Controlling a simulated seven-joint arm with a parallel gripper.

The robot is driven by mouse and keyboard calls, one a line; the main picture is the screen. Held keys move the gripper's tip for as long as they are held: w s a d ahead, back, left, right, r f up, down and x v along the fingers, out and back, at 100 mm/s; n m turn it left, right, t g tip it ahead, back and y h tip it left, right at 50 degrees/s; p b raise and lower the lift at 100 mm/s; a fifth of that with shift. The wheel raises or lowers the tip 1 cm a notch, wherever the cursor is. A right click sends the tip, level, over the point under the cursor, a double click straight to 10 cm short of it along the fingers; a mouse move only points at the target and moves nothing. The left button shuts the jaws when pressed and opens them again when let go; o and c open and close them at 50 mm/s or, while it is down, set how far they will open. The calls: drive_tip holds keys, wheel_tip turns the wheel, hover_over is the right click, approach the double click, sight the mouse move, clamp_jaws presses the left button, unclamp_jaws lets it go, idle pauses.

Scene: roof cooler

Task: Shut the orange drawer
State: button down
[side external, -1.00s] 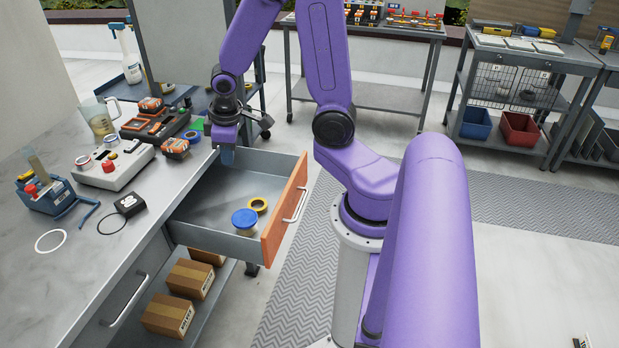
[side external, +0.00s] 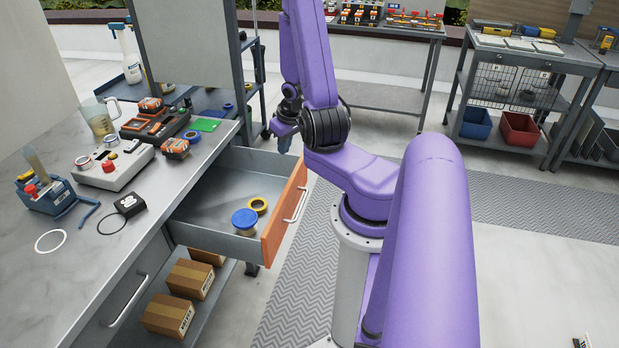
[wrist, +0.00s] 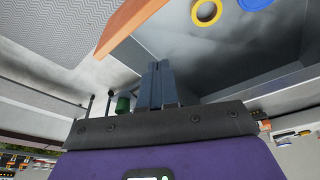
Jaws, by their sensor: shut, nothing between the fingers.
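The drawer (side external: 210,232) stands pulled out from the workbench, with its orange front (side external: 285,212) facing right and a pale bar handle (side external: 296,205) on it. A blue round lid or tub (side external: 244,219) and a yellow ring (side external: 258,205) lie inside. My gripper (side external: 284,146) is shut and empty, near the drawer's far right corner. In the wrist view the shut fingers (wrist: 157,84) point toward the drawer, with the orange front (wrist: 128,22) at upper left and the yellow ring (wrist: 207,12) at the top. I cannot tell whether the fingers touch the drawer.
The workbench (side external: 130,235) holds a grey control box (side external: 112,168), a jug (side external: 98,118) and other tools. Cardboard boxes (side external: 168,312) sit on the shelf below the drawer. The floor right of the orange front is open up to my base.

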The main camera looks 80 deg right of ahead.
drive_tip(key=s+f+m+t+h, duration=0.2)
drive_tip(key=s+f+m, duration=0.1)
drive_tip(key=s+m, duration=0.4)
drive_tip(key=s+f+m+t+h, duration=0.15)
drive_tip(key=s+m, duration=0.25)
drive_tip(key=s, duration=0.4)
approach(303, 182)
wheel_tip(303, 182, down, 4)
drive_tip(key=d, duration=0.3)
drive_tip(key=shift+w+a+y, duration=0.2)
drive_tip(key=shift+w+y, duration=0.05)
drive_tip(key=shift+w, duration=0.9)
drive_tip(key=shift+w, duration=0.1)
drive_tip(key=w, duration=2.4)
drive_tip(key=shift+w, duration=0.3)
drive_tip(key=shift+s, duration=0.1)
